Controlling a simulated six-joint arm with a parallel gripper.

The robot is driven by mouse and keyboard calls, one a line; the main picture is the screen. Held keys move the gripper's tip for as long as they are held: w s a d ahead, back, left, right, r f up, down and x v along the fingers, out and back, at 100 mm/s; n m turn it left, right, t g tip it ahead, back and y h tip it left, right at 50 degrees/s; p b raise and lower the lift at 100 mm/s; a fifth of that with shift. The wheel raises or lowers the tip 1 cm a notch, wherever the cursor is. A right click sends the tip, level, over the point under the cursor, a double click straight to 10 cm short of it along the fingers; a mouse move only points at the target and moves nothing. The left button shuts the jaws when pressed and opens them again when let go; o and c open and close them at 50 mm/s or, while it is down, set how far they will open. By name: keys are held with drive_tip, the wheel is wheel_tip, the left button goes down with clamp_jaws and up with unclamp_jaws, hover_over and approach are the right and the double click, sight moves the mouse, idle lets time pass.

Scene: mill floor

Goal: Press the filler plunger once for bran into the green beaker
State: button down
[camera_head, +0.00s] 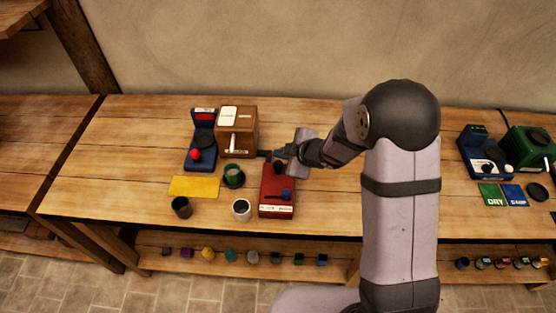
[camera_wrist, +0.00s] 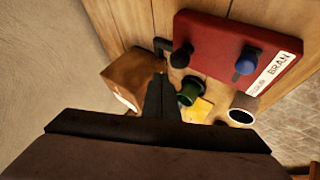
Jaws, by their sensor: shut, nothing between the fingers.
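The red filler (camera_head: 270,203) stands on the table, with a black knob (camera_head: 278,168) at its back and a blue knob (camera_head: 287,194) nearer its front. In the wrist view the filler (camera_wrist: 215,42) has a white label reading BRAN beside the blue knob (camera_wrist: 247,62); the black knob (camera_wrist: 180,57) also shows. The green beaker (camera_head: 233,176) stands left of the filler; it also shows in the wrist view (camera_wrist: 188,92). My gripper (camera_head: 267,154) is shut and empty behind the filler's back end, near the brown box. Its fingers (camera_wrist: 160,82) show in the wrist view.
A brown box (camera_head: 237,135) and a blue device with a red knob (camera_head: 201,148) stand behind. A yellow mat (camera_head: 194,187), a dark cup (camera_head: 181,207) and a white cup (camera_head: 241,209) are left and front. The left table stretch is clear. More equipment (camera_head: 486,155) stands far right.

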sight(281, 166)
wheel_tip(281, 166, up, 4)
drive_tip(key=p, duration=0.3)
idle(0.8)
